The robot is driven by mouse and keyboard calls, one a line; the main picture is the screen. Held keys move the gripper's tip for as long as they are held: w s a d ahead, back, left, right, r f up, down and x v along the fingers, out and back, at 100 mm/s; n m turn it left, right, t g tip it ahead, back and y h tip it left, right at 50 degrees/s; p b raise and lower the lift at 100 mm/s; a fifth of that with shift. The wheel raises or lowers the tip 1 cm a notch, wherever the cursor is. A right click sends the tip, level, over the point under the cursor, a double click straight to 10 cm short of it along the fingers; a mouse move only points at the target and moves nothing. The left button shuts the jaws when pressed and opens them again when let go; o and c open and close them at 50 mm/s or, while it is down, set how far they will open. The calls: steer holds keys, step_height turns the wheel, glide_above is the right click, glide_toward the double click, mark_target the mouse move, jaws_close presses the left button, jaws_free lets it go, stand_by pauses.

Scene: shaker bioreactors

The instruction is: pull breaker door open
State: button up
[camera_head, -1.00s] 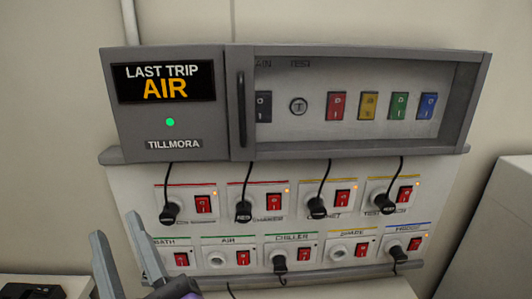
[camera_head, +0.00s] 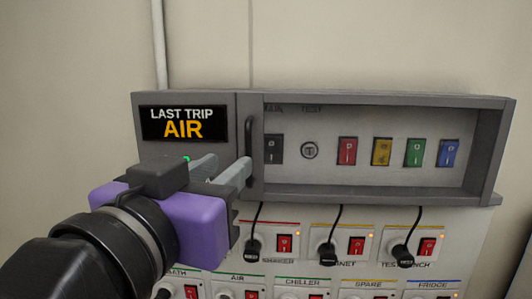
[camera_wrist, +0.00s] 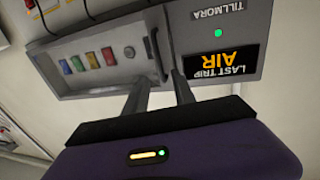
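The breaker door (camera_head: 370,192) is a grey frame around a clear pane on the wall unit, and it looks shut. Its dark vertical handle (camera_head: 249,138) is on the door's left side. My gripper (camera_head: 224,168) is open, with its two grey fingers pointing at the lower part of the handle. In the wrist view the picture is upside down. There the handle (camera_wrist: 155,48) lines up with the gap between my fingertips (camera_wrist: 162,86). I cannot tell whether the fingers touch it. Nothing is held.
The "LAST TRIP AIR" display (camera_head: 184,123) is left of the door. Below are sockets with red switches and black plugs with cables (camera_head: 327,254). A pipe (camera_head: 159,45) runs up the wall.

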mark_target(247, 151)
steer(key=shift+p+x, duration=1.1)
steer(key=shift+x, duration=2.75)
steer(key=shift+f, duration=0.1)
jaws_close()
